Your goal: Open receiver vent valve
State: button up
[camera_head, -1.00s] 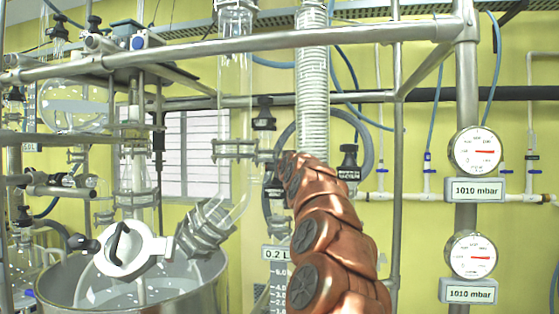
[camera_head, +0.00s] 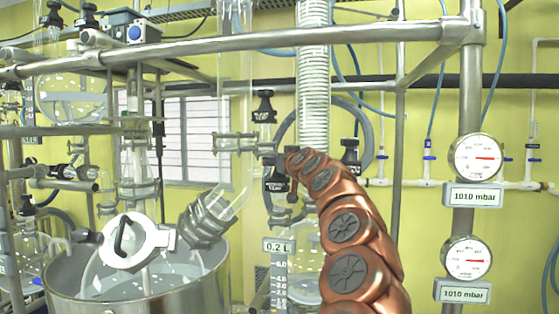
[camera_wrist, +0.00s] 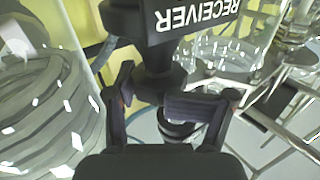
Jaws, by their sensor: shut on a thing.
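A black valve handle (camera_wrist: 158,55) with a dark plate reading RECEIVER, upside down, is in the wrist view; the rest of its label is out of frame. My gripper (camera_wrist: 165,100) is shut on the handle's narrow part below the plate, one finger on each side. In the head view my gripper (camera_head: 278,164) is small and dark at the end of my copper arm, beside the glass column's lower fittings. A dark valve part (camera_head: 276,184) shows just below it. How far the valve is turned cannot be told.
A white ribbed hose (camera_head: 313,80) hangs close behind my arm. Another black valve (camera_head: 264,107) stands above my gripper, and one more (camera_head: 350,152) to its right. A glass tube (camera_head: 235,100) and steel vessel (camera_head: 150,300) are left. Two gauges read 1010 mbar.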

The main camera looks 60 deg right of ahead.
jog(key=shift+o, duration=0.8)
jog(key=shift+w+a+f, duration=0.2)
jog(key=shift+w+a, duration=0.05)
jog(key=shift+w, duration=0.15)
jog(key=o, duration=0.3)
jog(key=shift+d, duration=0.1)
jog(key=shift+o, duration=0.2)
jog(key=shift+s+r, duration=0.1)
jog(key=shift+s, duration=0.1)
jog(key=shift+d, duration=0.1)
jog(key=shift+s, duration=0.1)
jog(key=shift+s+d+b, duration=0.1)
jog(key=shift+b, duration=0.25)
jog(key=shift+m+g+h+b, duration=0.6)
jog(key=shift+h+b, duration=0.1)
jog(key=shift+b, duration=0.45)
jog(key=shift+s+d+b, duration=0.1)
jog(key=shift+s+b, duration=0.1)
jog(key=shift+b, duration=0.25)
jog(key=m+g+h+b, duration=0.1)
jog(key=g+h+b, duration=0.1)
jog(key=b, duration=0.2)
jog(key=shift+m, duration=0.3)
